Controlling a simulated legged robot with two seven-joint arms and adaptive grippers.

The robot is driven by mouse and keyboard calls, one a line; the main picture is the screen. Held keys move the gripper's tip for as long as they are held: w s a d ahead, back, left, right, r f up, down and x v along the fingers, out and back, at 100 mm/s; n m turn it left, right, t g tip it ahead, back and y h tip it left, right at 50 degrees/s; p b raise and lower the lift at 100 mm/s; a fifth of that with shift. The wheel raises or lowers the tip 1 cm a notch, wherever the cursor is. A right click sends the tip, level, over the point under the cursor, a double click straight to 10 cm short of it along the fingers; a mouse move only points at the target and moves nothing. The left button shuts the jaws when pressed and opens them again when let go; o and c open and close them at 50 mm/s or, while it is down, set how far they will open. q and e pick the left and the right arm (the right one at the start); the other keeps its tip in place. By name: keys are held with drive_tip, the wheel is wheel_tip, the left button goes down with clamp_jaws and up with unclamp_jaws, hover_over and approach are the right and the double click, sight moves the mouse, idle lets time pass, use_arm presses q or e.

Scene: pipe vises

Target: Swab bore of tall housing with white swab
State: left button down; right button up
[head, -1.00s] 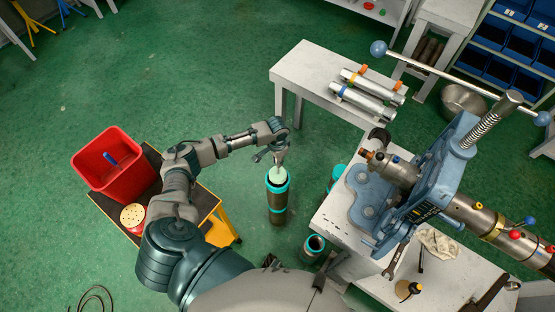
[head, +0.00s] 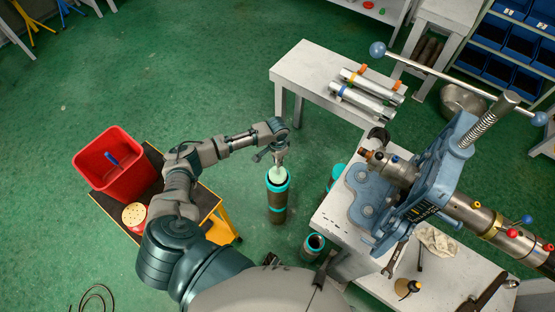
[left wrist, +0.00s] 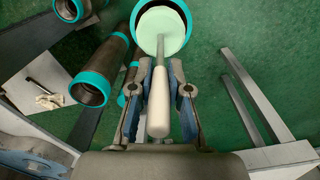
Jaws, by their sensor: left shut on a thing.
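The tall housing (head: 277,207) stands upright on the floor, a dark tube with a teal collar at its top. My left gripper (head: 279,157) is above its mouth. It is shut on the pale handle of the white swab (left wrist: 159,118). The swab's round, pale greenish head (head: 277,175) lies within the outline of the teal collar (left wrist: 183,46) in the left wrist view. I cannot tell how deep the head sits. The bore below it is hidden. My right gripper is not in view.
Shorter teal-collared tubes (head: 313,246) stand close to the right of the tall housing. A workbench (head: 335,225) with a blue vise (head: 435,185) is further right. A red bin (head: 112,178) stands on a cart at left. Open green floor lies behind the housing.

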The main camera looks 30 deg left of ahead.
use_arm(q)
drive_tip(key=shift+f, duration=0.35)
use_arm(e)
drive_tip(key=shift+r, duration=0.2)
use_arm(q)
drive_tip(key=shift+f+b, duration=1.05)
drive_tip(key=shift+f, duration=1.75)
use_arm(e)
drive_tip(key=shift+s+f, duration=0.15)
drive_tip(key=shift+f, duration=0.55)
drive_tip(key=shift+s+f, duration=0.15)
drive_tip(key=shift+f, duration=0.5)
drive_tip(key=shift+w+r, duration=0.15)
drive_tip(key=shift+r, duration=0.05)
